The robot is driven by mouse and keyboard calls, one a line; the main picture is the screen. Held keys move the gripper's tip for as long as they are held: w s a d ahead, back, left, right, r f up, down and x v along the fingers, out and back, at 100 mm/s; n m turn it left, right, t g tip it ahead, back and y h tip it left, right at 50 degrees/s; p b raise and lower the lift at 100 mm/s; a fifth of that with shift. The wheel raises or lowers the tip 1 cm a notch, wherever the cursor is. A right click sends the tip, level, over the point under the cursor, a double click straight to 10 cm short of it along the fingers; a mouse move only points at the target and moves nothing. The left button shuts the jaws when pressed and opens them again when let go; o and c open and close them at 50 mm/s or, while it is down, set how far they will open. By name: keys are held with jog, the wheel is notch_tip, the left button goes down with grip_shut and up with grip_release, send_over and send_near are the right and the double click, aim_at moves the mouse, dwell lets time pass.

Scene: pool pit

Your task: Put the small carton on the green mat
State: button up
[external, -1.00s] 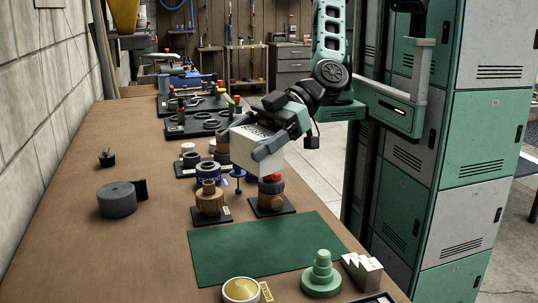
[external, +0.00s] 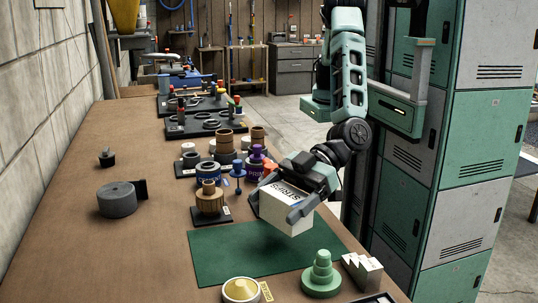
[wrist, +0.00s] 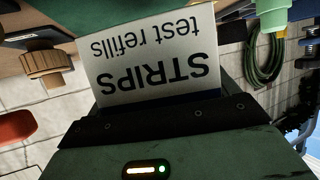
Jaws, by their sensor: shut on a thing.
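The small carton (external: 284,208) is a white box with dark lettering on its top. My gripper (external: 298,193) is shut on it and holds it, slightly tilted, over the back right part of the green mat (external: 225,257). The mat lies flat on the brown table and its visible part is bare. In the wrist view the carton (wrist: 150,65) fills the space between my fingers, its "STRIPS test refills" face toward the camera. The gap between the carton's underside and the mat is hard to judge.
A stepped green piece (external: 321,273) and a zigzag white block (external: 361,271) stand at the mat's front right. A cream bowl (external: 241,290) is at its front edge. A tan wooden piece on a black base (external: 210,200) stands behind it. The table's left side is mostly clear.

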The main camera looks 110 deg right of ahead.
aim_at(275, 223)
jog(key=shift+f, duration=2)
jog(key=shift+f, duration=0.25)
jog(key=o, duration=0.8)
jog(key=shift+r, duration=0.1)
jog(key=shift+o, duration=0.2)
jog(key=shift+r, duration=0.15)
jog(key=v, duration=1.2)
jog(key=shift+b, duration=0.45)
jog(key=shift+r, duration=0.15)
